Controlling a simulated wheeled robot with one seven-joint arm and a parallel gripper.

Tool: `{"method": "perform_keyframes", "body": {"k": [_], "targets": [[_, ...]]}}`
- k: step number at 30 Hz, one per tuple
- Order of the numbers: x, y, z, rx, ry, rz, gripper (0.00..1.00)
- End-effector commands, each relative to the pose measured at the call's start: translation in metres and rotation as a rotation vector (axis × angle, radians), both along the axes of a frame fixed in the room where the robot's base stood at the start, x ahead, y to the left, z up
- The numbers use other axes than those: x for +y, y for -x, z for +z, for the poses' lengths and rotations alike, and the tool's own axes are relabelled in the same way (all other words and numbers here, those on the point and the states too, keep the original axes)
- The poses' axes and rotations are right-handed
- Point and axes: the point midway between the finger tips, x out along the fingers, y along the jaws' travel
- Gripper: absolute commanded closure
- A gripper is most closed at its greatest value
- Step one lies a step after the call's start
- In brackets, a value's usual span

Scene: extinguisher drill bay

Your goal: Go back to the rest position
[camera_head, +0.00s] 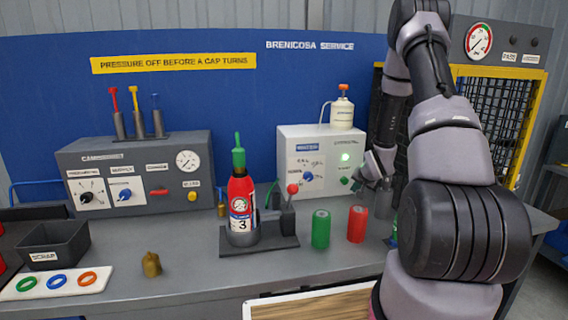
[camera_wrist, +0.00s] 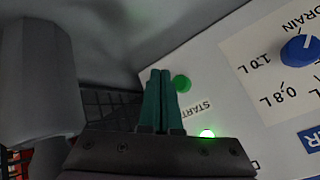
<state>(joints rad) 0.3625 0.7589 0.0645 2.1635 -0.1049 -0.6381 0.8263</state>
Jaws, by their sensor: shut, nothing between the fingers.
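My gripper (camera_head: 357,183) is at the right side of the white machine (camera_head: 301,150), close to its front panel. In the wrist view its two teal fingers (camera_wrist: 160,75) are together with nothing between them. The fingertips are beside the green START button (camera_wrist: 182,84); I cannot tell whether they touch the panel. A green lamp (camera_wrist: 207,133) on the panel is lit, and it also shows in the head view (camera_head: 345,157). My arm reaches over the right of the bench.
A red extinguisher (camera_head: 241,195) with a green top stands upright in a dark stand (camera_head: 283,241). Green (camera_head: 321,229) and red (camera_head: 357,224) cylinders stand near my arm. A brass cap (camera_head: 151,264), ring tray (camera_head: 57,283) and black bin (camera_head: 54,243) are left. A yellow-framed cage (camera_head: 538,110) is behind.

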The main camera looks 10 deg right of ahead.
Motion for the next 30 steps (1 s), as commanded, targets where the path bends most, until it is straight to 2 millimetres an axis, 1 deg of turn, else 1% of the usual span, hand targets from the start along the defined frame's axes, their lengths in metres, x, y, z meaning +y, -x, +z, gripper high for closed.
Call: {"method": "perform_keyframes", "body": {"k": [2, 5, 6, 8, 9, 11, 12, 14, 15, 17, 18, 20, 21, 23, 24, 26, 27, 29, 30], "targets": [[0.001, -0.001, 0.013, -0.001, 0.011, 0.002, 1.00], [0.005, 0.000, 0.045, 0.006, 0.037, 0.008, 1.00], [0.008, 0.002, 0.063, 0.011, 0.051, 0.011, 1.00], [0.013, 0.007, 0.092, 0.020, 0.071, 0.016, 1.00], [0.018, 0.012, 0.111, 0.028, 0.084, 0.018, 1.00], [0.025, 0.021, 0.139, 0.039, 0.100, 0.024, 1.00], [0.030, 0.028, 0.157, 0.047, 0.110, 0.028, 1.00], [0.038, 0.041, 0.183, 0.058, 0.120, 0.036, 1.00], [0.044, 0.050, 0.200, 0.064, 0.126, 0.042, 1.00], [0.053, 0.065, 0.223, 0.075, 0.132, 0.051, 1.00], [0.060, 0.076, 0.238, 0.080, 0.135, 0.059, 1.00], [0.071, 0.094, 0.259, 0.089, 0.135, 0.071, 1.00], [0.078, 0.106, 0.273, 0.092, 0.135, 0.081, 1.00], [0.089, 0.126, 0.291, 0.101, 0.130, 0.097, 1.00], [0.096, 0.140, 0.302, 0.105, 0.127, 0.109, 1.00], [0.107, 0.163, 0.318, 0.111, 0.120, 0.129, 1.00], [0.115, 0.178, 0.328, 0.114, 0.113, 0.143, 1.00], [0.126, 0.201, 0.340, 0.118, 0.104, 0.168, 1.00], [0.133, 0.218, 0.348, 0.121, 0.095, 0.186, 1.00]]}}
